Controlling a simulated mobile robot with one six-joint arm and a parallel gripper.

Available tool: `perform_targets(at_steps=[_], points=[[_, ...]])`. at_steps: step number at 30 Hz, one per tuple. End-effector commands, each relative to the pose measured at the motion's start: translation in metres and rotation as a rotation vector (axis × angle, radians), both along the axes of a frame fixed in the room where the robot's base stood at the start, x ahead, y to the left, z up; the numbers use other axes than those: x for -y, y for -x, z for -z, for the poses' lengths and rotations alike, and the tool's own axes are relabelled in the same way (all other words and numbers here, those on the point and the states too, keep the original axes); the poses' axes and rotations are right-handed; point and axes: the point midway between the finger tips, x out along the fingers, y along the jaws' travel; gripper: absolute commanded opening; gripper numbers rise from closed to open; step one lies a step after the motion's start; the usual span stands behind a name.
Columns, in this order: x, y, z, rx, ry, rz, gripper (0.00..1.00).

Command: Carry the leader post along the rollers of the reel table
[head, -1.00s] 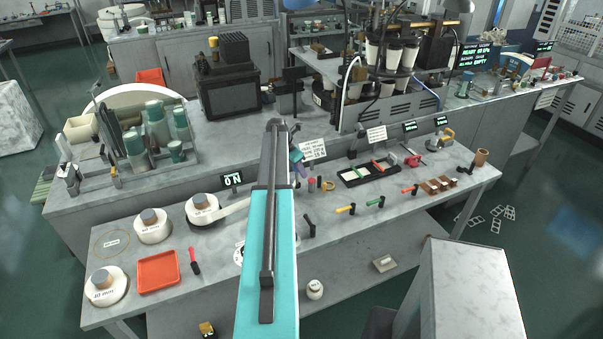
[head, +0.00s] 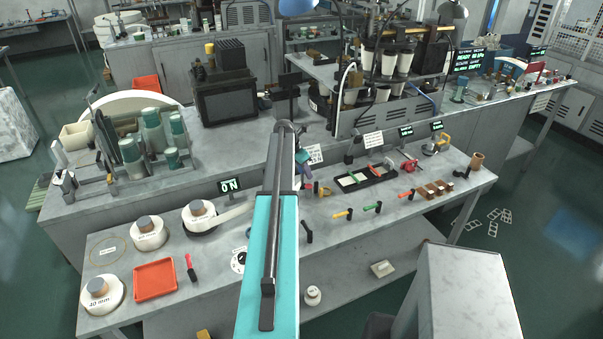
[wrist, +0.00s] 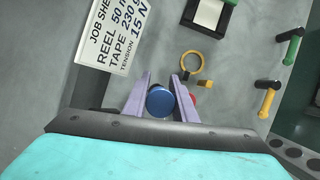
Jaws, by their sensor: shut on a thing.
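My gripper (wrist: 160,98) is shut on a post with a round blue top, which I take to be the leader post (wrist: 160,102). The post sits between the two pale purple fingers; its lower part is hidden. In the head view my teal arm covers most of the gripper, and only bits show at the arm's right edge. The reel table (head: 225,262) is the grey front table. A white reel (head: 203,216) with a pale arm stands at its left, the arm's right end hidden behind mine. I cannot make out the rollers.
A yellow ring (wrist: 192,67) and a red thing (wrist: 193,99) lie close to the right finger. The job sheet sign (wrist: 108,35) stands to the left. Coloured-handled tools, a black tray (head: 365,176) and an orange tray (head: 155,279) are on the table.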

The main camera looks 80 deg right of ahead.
Motion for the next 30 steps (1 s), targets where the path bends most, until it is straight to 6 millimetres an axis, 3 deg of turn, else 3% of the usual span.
perform_targets(at_steps=[30], points=[[0.038, 0.046, -0.001, 0.000, 0.001, 0.001, 0.00]])
